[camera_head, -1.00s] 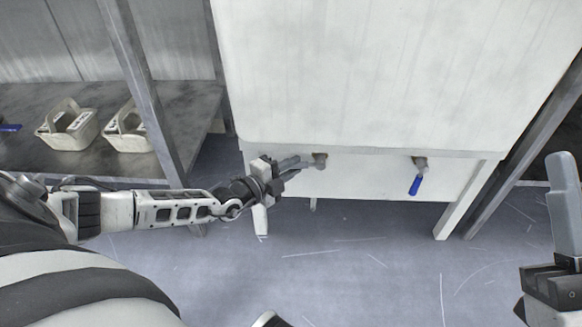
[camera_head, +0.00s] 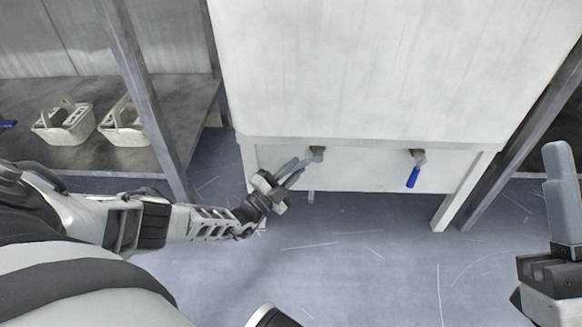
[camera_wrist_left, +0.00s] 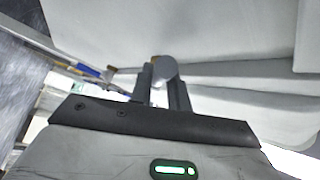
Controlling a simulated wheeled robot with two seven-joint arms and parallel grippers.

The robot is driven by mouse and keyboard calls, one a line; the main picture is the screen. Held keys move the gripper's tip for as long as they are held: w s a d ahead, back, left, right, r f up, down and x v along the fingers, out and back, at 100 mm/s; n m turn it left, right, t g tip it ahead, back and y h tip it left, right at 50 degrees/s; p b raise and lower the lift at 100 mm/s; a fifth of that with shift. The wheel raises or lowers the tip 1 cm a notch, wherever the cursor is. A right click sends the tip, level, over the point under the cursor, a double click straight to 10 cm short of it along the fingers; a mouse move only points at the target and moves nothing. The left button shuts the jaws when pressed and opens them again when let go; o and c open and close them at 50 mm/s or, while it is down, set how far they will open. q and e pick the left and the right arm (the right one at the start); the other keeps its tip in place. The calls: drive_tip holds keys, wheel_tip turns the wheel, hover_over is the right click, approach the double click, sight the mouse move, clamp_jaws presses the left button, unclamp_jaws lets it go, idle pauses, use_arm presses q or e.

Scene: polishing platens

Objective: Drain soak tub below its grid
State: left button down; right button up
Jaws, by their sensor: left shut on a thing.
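The white soak tub (camera_head: 385,70) stands in front of me, with two drain valves on the panel under its body. The right valve has a blue handle (camera_head: 412,177) that hangs down, slightly tilted. My left gripper (camera_head: 290,173) is shut at the left valve (camera_head: 317,153), its fingers slanting down and left from the valve stub. They hide the handle there. In the left wrist view a rounded grey piece (camera_wrist_left: 163,69) sits between the two fingers (camera_wrist_left: 162,92). My right gripper (camera_head: 563,200) is at the right edge, away from the tub; its finger gap is hidden.
A shelf (camera_head: 95,160) at the left holds two pale baskets with handles (camera_head: 63,124) (camera_head: 122,124). The tub's right leg (camera_head: 462,200) reaches the floor. The floor (camera_head: 350,260) in front is clear.

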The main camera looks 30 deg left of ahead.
use_arm(q)
drive_tip(key=shift+w+d+f+n+t+y, duration=0.1)
drive_tip(key=shift+d+f+n+t+y, duration=0.2)
drive_tip(key=shift+n+t, duration=0.3)
idle(0.5)
drive_tip(key=c, duration=1.6)
unclamp_jaws()
drive_tip(key=v, duration=1.6)
